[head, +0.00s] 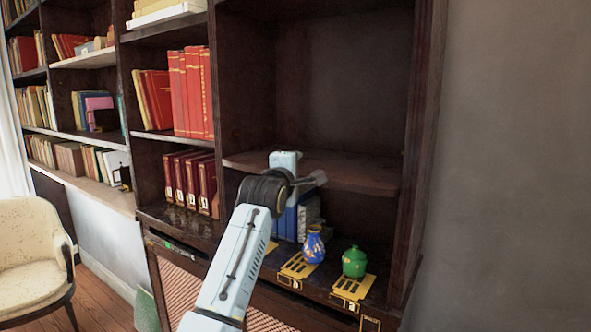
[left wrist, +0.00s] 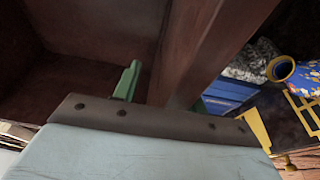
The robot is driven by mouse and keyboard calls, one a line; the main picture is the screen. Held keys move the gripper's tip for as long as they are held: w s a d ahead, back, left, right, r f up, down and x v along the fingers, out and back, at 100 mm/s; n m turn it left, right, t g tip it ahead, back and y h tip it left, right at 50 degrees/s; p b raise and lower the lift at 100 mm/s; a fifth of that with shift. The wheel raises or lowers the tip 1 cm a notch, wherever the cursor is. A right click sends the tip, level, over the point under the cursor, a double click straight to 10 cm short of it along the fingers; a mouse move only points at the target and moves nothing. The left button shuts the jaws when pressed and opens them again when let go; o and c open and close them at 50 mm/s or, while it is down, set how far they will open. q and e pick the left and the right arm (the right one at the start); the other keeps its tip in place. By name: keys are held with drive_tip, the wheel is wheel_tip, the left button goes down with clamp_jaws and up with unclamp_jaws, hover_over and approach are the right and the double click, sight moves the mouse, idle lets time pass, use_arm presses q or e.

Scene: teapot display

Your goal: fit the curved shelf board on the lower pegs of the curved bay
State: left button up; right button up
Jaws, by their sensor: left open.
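The curved shelf board (head: 350,172) is dark brown wood with a rounded front edge. It lies about level across the right-hand bay (head: 325,75), above the vases. Its pegs are not visible, so I cannot tell whether it rests on them. My left gripper (head: 317,179) is at the board's front edge, left of its middle, and its wrist hides part of the board. In the left wrist view, the board (left wrist: 215,50) runs diagonally between the open green fingers of this gripper (left wrist: 163,93), one on each side. Contact is unclear. My right gripper is not in view.
Below the board stand blue books (head: 287,223), a blue patterned vase (head: 313,246) and a green vase (head: 354,262), with yellow cards in front. Red books (head: 190,90) fill the bay to the left. The space above the board is empty. A cream chair (head: 30,255) stands far left.

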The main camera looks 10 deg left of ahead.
use_arm(q)
drive_tip(key=s+a+b, duration=0.1)
drive_tip(key=s+b, duration=0.3)
drive_tip(key=s, duration=0.9)
drive_tip(key=shift+s+a, duration=0.15)
